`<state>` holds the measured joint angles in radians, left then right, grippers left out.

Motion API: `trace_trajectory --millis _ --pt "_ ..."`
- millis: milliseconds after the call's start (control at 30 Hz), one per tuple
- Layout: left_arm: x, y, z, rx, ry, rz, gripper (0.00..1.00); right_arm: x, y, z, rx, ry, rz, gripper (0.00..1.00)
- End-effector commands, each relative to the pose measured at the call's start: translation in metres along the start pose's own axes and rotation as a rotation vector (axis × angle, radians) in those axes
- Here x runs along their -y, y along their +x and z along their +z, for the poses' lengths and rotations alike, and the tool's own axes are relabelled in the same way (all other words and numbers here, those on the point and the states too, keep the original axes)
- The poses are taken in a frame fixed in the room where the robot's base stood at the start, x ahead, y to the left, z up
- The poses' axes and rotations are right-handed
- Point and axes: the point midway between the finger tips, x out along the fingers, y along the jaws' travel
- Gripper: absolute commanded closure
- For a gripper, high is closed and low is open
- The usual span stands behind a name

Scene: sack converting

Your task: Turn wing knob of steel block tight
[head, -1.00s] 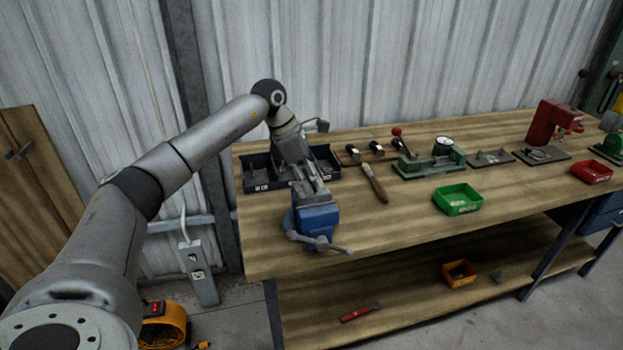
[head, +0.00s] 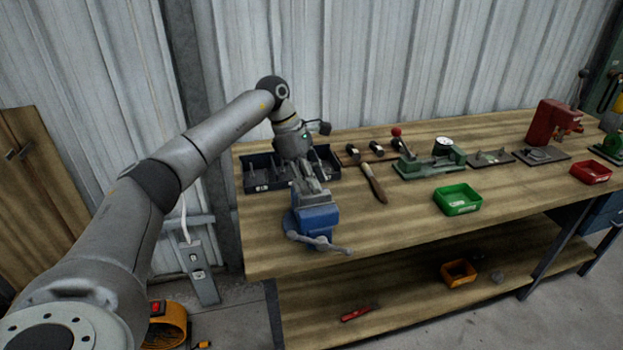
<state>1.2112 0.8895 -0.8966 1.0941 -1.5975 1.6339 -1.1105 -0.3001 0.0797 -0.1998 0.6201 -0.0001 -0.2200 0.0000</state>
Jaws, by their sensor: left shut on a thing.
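My left gripper (head: 311,196) reaches down to the blue bench vise (head: 314,221) near the left end of the workbench. Its fingers are closed just above the vise jaws, over the grey steel (head: 309,200) there. The steel block and its wing knob cannot be told apart clearly at this spot, because the gripper covers them and they are small. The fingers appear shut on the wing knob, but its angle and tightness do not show. My right gripper is out of view.
A dark divided bin (head: 256,177) stands close behind the gripper. A brush (head: 374,184), a green fixture (head: 430,165), a green tray (head: 457,200) and a red tray (head: 591,172) lie to the right. The wooden bench top (head: 400,228) is clear in front.

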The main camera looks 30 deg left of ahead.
Motion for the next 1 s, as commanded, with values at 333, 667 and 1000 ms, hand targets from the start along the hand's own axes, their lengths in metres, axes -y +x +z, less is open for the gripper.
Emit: trace_trajectory --millis 333,667,1000 --pt "-0.001 -0.001 0.0 0.0 -0.001 0.003 0.48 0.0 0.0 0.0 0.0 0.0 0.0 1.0" --pt "0.0 -0.004 0.0 0.0 -0.001 0.002 0.48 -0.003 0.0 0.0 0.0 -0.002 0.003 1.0" --pt "-0.001 -0.064 0.0 0.002 -0.002 0.006 0.48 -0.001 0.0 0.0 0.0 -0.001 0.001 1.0"
